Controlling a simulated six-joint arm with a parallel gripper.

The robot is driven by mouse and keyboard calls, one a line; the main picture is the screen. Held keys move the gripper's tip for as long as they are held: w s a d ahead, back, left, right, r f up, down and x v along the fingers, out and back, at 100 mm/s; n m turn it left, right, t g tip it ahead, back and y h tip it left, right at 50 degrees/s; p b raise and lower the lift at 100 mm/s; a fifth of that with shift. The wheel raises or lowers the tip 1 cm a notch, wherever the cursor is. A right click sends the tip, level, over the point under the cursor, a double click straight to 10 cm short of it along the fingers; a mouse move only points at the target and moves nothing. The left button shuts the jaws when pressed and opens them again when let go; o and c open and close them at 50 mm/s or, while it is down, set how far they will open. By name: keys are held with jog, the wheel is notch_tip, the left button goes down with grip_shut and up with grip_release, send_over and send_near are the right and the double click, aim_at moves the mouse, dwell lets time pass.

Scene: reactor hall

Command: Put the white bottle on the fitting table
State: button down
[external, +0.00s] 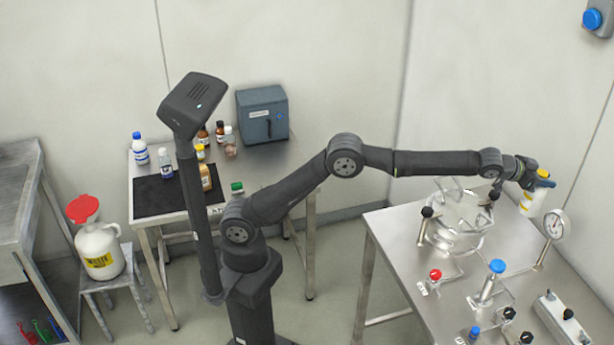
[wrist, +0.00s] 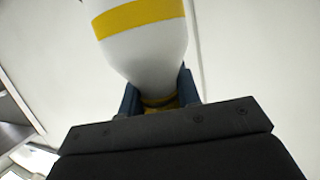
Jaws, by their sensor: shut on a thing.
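My gripper (external: 542,180) is at the end of the outstretched arm, over the back part of the steel fitting table (external: 396,232). It is shut on the white bottle (external: 532,203), which has a yellow band and a yellow cap. In the wrist view the blue fingers (wrist: 160,98) grip the bottle (wrist: 147,48) at its yellow neck end, and its white body fills the upper middle. The bottle hangs below the gripper, close to upright. I cannot tell whether its base touches the table; its lower left is near the glass coil.
The fitting table carries a coiled glass piece (external: 455,232), a pressure gauge (external: 554,225), a blue-capped valve (external: 495,268), a red knob (external: 435,275) and a switch strip (external: 562,318). Its front left corner is bare. Several bottles stand on the left table (external: 185,217).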

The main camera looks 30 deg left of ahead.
jog(key=s+d+m+g, duration=0.1)
jog(key=s+d, duration=0.3)
jog(key=s, duration=0.4)
notch_tip(320, 180, down, 18)
jog(key=shift+w+h, duration=0.15)
jog(key=shift+h, duration=0.15)
jog(key=shift+f, duration=1.7)
